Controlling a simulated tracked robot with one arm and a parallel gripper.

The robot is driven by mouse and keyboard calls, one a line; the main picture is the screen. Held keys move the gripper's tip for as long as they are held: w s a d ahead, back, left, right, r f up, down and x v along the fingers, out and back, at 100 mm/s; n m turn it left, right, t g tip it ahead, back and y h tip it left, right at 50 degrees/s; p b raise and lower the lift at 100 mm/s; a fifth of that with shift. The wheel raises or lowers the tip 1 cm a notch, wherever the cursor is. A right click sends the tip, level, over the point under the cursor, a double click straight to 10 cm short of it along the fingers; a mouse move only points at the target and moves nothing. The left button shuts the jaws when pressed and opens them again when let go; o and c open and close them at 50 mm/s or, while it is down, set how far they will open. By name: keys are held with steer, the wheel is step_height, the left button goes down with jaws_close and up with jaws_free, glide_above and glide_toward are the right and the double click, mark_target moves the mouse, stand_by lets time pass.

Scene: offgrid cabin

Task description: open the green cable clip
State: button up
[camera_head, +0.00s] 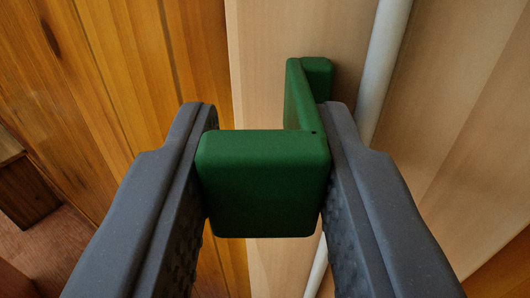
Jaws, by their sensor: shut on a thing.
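The green cable clip (262,184) is in the middle of the camera view. Its block-like front part sits between the two dark grey fingers of my gripper (264,190), which touch it on the left and right. Behind the block, a thin upright green plate with a short bent end (312,85) reaches back toward the pale wooden board. A pale grey cable (385,55) runs from top right down behind the right finger and shows again below the clip. The clip's contact with the cable is hidden by the block and right finger.
A pale wooden board (270,40) stands behind the clip. Orange-brown wooden planks (110,70) fill the left side. A dark brown wooden object (25,190) is at the far left edge, by a reddish-brown surface. Pale wood panels (470,110) lie to the right.

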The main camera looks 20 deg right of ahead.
steer(key=shift+w+a+m+g+h+p, duration=0.2)
steer(key=shift+m+g+h, duration=0.15)
steer(key=shift+h, duration=0.2)
steer(key=shift+w+a+m+g+h+p, duration=0.15)
steer(key=shift+m+g+h, duration=0.1)
steer(key=shift+m+h, duration=0.25)
steer(key=shift+h, duration=0.25)
steer(key=o, duration=1)
steer(key=b+v, duration=0.3)
steer(key=v, duration=1)
steer(key=shift+s+a+b, duration=0.2)
steer(key=shift+s+b, duration=0.1)
